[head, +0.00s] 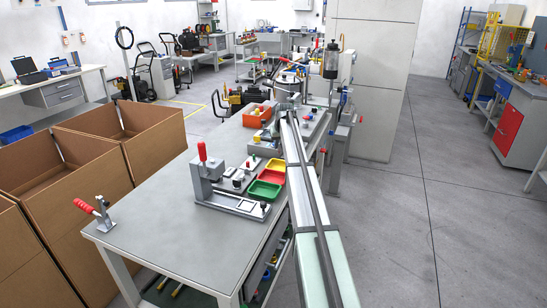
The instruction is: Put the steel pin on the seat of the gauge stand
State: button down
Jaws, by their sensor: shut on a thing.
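My gripper does not show in the head view. I cannot make out the steel pin. A grey fixture (207,187) stands upright on the workbench, with a red lever handle on top and a long base plate reaching to the right. It may be the gauge stand, but I cannot tell for sure. A pin seat cannot be made out at this size. Small blocks and parts (239,179) sit just behind its base.
The grey workbench (160,225) has free room at its front and left. A red-handled clamp (97,211) sits at its left corner. Red (264,190), green (270,178) and yellow (275,164) trays lie beside a long rail (309,190). Cardboard boxes (95,165) stand left.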

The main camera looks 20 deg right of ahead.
jog(key=w+a+r+n+y, duration=0.1)
jog(key=w+a, duration=0.2)
jog(key=a, duration=0.3)
jog(key=w+a+n, duration=0.1)
jog(key=w+a, duration=0.3)
jog(key=a, duration=0.1)
jog(key=s+a+n+g+y, duration=0.2)
jog(key=s+a+n+g, duration=0.15)
jog(key=n, duration=0.95)
jog(key=s+a+n+g+y, duration=0.2)
jog(key=s+n+g, duration=0.2)
jog(key=n, duration=0.8)
jog(key=shift+s+a+f, duration=0.1)
jog(key=shift+a+f, duration=0.05)
jog(key=shift+f, duration=2)
jog(key=shift+a+f, duration=0.1)
jog(key=shift+f, duration=2.05)
jog(key=c, duration=1)
grip_release()
jog(key=shift+f, duration=0.15)
